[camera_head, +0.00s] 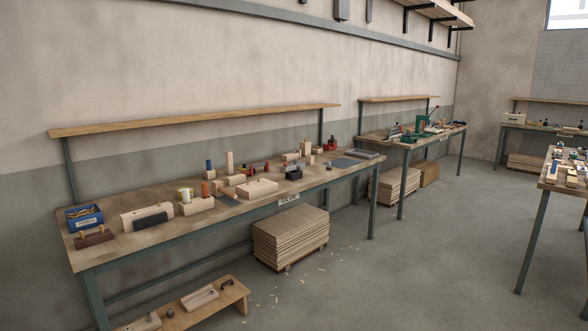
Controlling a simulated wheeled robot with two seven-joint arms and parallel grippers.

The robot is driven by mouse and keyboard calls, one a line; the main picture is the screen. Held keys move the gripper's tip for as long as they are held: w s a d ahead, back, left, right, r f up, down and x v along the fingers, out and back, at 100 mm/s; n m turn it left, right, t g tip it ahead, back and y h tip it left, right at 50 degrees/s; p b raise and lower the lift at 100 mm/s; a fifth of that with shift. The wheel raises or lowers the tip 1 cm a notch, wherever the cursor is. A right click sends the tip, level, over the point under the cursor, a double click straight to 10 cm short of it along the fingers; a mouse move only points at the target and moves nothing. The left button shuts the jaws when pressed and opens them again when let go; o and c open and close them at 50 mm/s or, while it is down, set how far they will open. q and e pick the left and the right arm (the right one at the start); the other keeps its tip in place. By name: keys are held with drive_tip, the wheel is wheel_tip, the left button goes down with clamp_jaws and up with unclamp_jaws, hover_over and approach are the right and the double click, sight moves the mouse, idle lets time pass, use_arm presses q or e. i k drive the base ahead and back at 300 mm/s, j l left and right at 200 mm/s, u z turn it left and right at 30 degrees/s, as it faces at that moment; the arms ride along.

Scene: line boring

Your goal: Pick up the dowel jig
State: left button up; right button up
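I cannot tell for sure which item is the dowel jig. A dark brown block with light pegs (94,239) lies at the left front of the near workbench (240,213). A blue box (84,217) with light wooden pieces in it stands just behind that block. A dark grey block (150,221) rests in front of a long pale wooden block (130,222). A small black clamp-like item (293,174) is farther right on the same bench. Neither of my grippers shows in the head view.
A sheet stack (290,242) stands on the floor under the near bench. A low wooden bench (230,296) with several pieces is at the lower left. A second bench (400,145) and a right-hand table (549,187) stand farther off. The grey floor (430,240) between is open.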

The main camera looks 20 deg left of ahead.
sight(284, 169)
drive_tip(key=i+j+u, duration=0.1)
drive_tip(key=i+j, duration=0.5)
drive_tip(key=i+j+u, duration=0.1)
drive_tip(key=i+j, duration=0.4)
drive_tip(key=i, duration=0.15)
